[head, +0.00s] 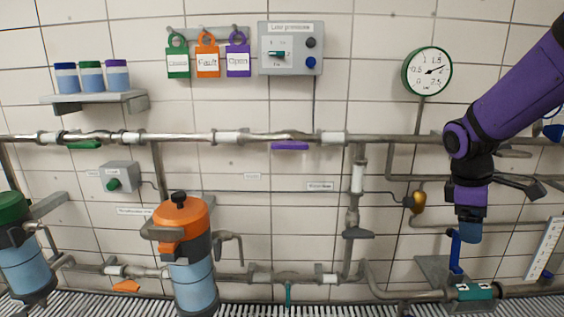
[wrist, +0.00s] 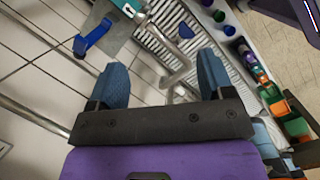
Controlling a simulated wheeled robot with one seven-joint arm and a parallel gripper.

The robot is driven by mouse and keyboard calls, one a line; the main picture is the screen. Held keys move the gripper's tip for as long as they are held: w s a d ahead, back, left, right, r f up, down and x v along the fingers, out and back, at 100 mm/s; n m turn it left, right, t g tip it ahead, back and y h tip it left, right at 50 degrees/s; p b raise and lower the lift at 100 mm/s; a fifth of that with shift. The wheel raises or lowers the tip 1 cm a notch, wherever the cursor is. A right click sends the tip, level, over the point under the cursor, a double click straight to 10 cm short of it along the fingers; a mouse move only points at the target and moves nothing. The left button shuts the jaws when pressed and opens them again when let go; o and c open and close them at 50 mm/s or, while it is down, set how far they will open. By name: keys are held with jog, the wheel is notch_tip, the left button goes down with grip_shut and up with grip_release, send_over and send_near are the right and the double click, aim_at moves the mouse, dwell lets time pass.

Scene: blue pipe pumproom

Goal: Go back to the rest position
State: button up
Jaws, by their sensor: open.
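My gripper (head: 469,231) hangs at the right of the head view at the end of my purple and black arm, pointing down. It is in front of the pipework, just above a blue lever handle (head: 455,252) in the picture. In the wrist view my gripper (wrist: 164,82) shows two blue fingertips spread wide apart with nothing between them. The blue lever (wrist: 92,35) shows beyond the left finger, apart from it.
An orange-topped canister (head: 182,255) and a green-topped one (head: 22,255) stand at left. Pipes run along the tiled wall, with a gauge (head: 427,71), a control box (head: 290,48) and a shelf of jars (head: 97,100). A teal valve body (head: 474,292) sits low right.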

jog(key=s+a+r+m+t+y, duration=0.1)
jog(key=s+a+r+m+t, duration=0.2)
jog(key=s+a+r+m, duration=0.2)
jog(key=s+a+r+m+t+y, duration=0.1)
jog(key=s+a+r+m+t, duration=0.2)
jog(key=s, duration=0.8)
notch_tip(320, 180, up, 3)
jog(key=shift+s+a+m+y, duration=0.2)
jog(key=shift+a+m+y, duration=0.1)
jog(key=shift+a+m, duration=0.65)
jog(key=shift+o, duration=0.4)
